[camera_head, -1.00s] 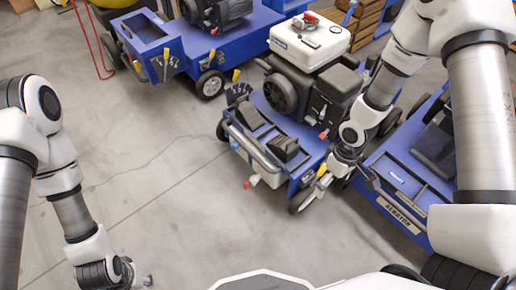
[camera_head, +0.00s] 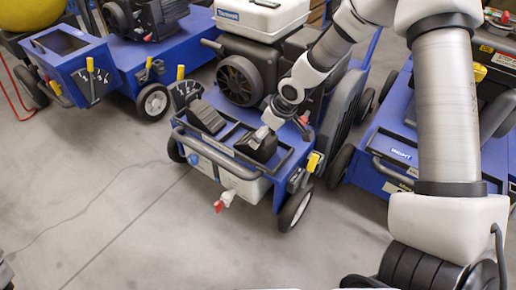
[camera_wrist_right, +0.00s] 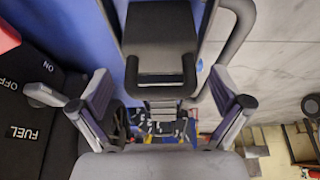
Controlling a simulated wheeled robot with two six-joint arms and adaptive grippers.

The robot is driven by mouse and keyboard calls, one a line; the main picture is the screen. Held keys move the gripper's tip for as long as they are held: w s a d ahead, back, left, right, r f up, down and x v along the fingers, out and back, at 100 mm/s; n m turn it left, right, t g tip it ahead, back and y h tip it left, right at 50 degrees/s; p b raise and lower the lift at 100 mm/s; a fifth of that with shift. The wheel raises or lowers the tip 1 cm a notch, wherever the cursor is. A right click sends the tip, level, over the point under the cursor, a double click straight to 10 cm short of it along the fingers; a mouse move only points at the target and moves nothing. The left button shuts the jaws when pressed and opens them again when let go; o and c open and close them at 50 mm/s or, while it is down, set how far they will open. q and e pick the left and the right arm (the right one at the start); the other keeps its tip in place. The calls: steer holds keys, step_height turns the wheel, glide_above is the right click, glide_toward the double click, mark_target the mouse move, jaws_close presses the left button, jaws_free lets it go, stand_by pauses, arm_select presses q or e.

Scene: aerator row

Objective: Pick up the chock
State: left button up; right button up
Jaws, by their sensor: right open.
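Two black wedge-like blocks sit on the front deck of the middle blue aerator. The right one (camera_head: 257,145), which I take as the chock, is under my right gripper (camera_head: 275,117); the other block (camera_head: 205,117) is to its left. In the right wrist view the chock (camera_wrist_right: 160,35) is at the top centre, with a dark bar across its lower end. My right gripper (camera_wrist_right: 162,103) is open, its fingers spread wide, with nothing held between them. I cannot tell whether a fingertip touches the chock. Only a sliver of my left arm shows at the lower left edge.
A dark rail (camera_head: 228,168) runs round the deck's front, with a yellow-handled lever (camera_head: 313,162) at its right. The engine (camera_head: 265,75) rises behind. Other blue aerators stand left (camera_head: 75,60) and right (camera_head: 395,160). The grey floor in front is clear.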

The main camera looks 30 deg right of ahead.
steer(key=p+x, duration=0.1)
steer(key=x, duration=0.1)
steer(key=shift+f, duration=0.4)
steer(key=c, duration=1.7)
step_height(320, 180, up, 9)
steer(key=p, duration=0.7)
steer(key=shift+w+r, duration=0.1)
steer(key=shift+r, duration=0.05)
steer(key=shift+c, duration=0.2)
steer(key=shift+r+p, duration=0.4)
steer(key=shift+r, duration=0.05)
steer(key=s+a+r+m+p, duration=0.1)
steer(key=a+r+p, duration=0.3)
steer(key=r+p, duration=0.7)
steer(key=s+a+r+m+h+p, duration=0.1)
steer(key=a+r+p, duration=0.4)
steer(key=r+p, duration=0.7)
steer(key=s+a+r+m+p, duration=0.1)
steer(key=a+r+p, duration=0.3)
steer(key=r+p, duration=0.7)
steer(key=m+p, duration=0.1)
steer(key=p, duration=0.4)
steer(key=shift+s+a+r+h, duration=0.15)
steer(key=shift+s+a+h, duration=0.05)
steer(key=shift+s+h, duration=0.2)
